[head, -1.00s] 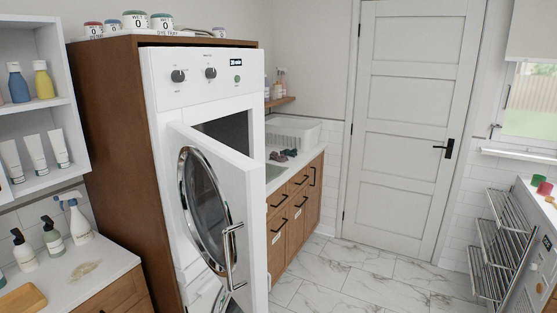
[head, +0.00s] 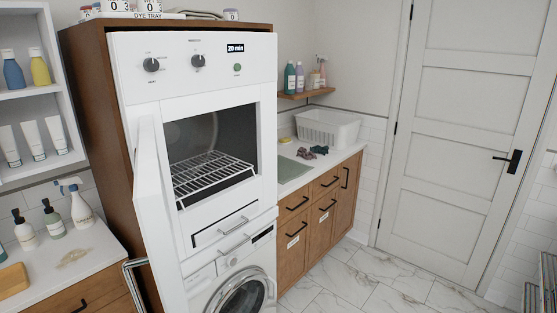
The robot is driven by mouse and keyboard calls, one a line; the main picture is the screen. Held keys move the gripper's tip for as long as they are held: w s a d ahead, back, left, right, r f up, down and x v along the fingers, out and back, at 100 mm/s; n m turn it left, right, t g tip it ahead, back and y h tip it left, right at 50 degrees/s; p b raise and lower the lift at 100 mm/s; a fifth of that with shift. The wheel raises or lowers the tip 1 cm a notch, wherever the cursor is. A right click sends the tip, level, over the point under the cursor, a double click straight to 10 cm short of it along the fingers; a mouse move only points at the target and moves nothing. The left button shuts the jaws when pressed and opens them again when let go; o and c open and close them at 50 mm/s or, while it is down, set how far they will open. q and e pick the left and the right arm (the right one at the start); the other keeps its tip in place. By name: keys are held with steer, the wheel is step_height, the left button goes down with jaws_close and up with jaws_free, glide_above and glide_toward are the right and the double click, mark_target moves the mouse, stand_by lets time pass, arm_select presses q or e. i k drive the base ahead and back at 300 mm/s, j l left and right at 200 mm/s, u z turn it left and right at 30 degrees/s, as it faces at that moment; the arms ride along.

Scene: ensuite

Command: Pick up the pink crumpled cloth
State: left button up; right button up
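Two small crumpled cloths lie close together on the far counter, in front of the white basket. The left one (head: 305,154) looks dull pink or mauve, and the right one (head: 320,150) looks darker and greyer. They are too small to tell for sure which is the pink one. Neither of my grippers is in view.
The wall dryer (head: 197,85) stands in front of the counter, its door (head: 163,220) swung wide open to the left. A wire rack (head: 212,175) is inside. The white basket (head: 329,128) stands behind the cloths. The marble floor (head: 365,280) is clear.

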mark_target(302, 151)
steer(key=i+l, duration=0.4)
steer(key=l, duration=0.2)
steer(key=i+l, duration=0.4)
steer(key=l, duration=0.15)
steer(key=i+l, duration=0.35)
steer(key=l, duration=0.25)
steer(key=z, duration=0.05)
